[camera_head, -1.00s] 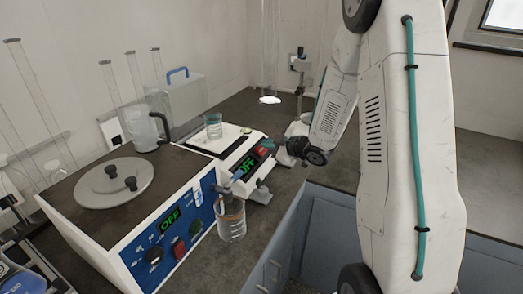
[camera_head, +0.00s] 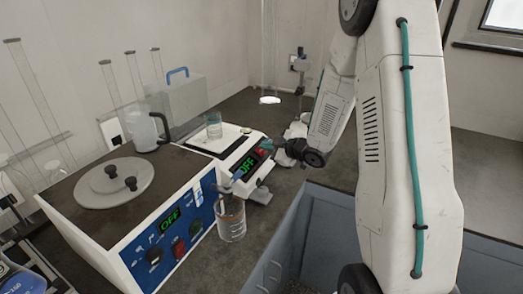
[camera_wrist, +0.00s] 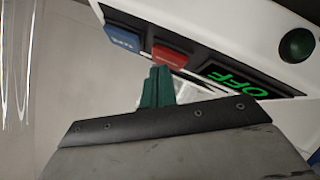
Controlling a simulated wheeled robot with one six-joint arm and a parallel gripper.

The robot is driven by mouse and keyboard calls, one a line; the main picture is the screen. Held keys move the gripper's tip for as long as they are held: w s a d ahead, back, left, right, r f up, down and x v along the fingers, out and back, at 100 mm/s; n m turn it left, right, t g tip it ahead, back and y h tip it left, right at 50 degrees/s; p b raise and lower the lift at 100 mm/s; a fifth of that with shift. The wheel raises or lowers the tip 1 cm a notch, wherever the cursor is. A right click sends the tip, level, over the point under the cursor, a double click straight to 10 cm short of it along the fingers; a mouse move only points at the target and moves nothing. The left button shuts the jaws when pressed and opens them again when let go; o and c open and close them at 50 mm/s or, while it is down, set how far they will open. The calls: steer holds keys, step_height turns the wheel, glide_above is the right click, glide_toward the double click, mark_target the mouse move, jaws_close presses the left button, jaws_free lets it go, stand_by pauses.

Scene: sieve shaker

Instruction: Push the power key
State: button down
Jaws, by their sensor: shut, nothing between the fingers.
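A white device (camera_head: 205,148) on the bench has a sloping dark front panel with a lit green OFF display (camera_head: 243,166) and a red key (camera_head: 262,152). Key lettering is too small to read. My gripper (camera_wrist: 157,72) is shut and empty, its green fingertips just below the red key in the picture. I cannot tell whether they touch it. In the head view it is small and partly hidden by the wrist.
A larger device (camera_head: 135,222) with a blue panel, knobs and its own OFF display stands at left. A beaker (camera_head: 231,222) stands in front of it. A clear tube (camera_wrist: 17,60) is at left in the wrist view.

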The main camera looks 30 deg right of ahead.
steer(key=shift+w+f, duration=0.1)
steer(key=shift+f, duration=0.15)
stand_by(0.3)
steer(key=shift+s+d+r, duration=0.1)
steer(key=shift+s+r, duration=0.2)
steer(key=shift+r, duration=0.35)
step_height(320, 180, up, 6)
steer(key=s+d, duration=0.1)
steer(key=s, duration=0.1)
steer(key=shift+d+f, duration=0.2)
steer(key=shift+f, duration=0.05)
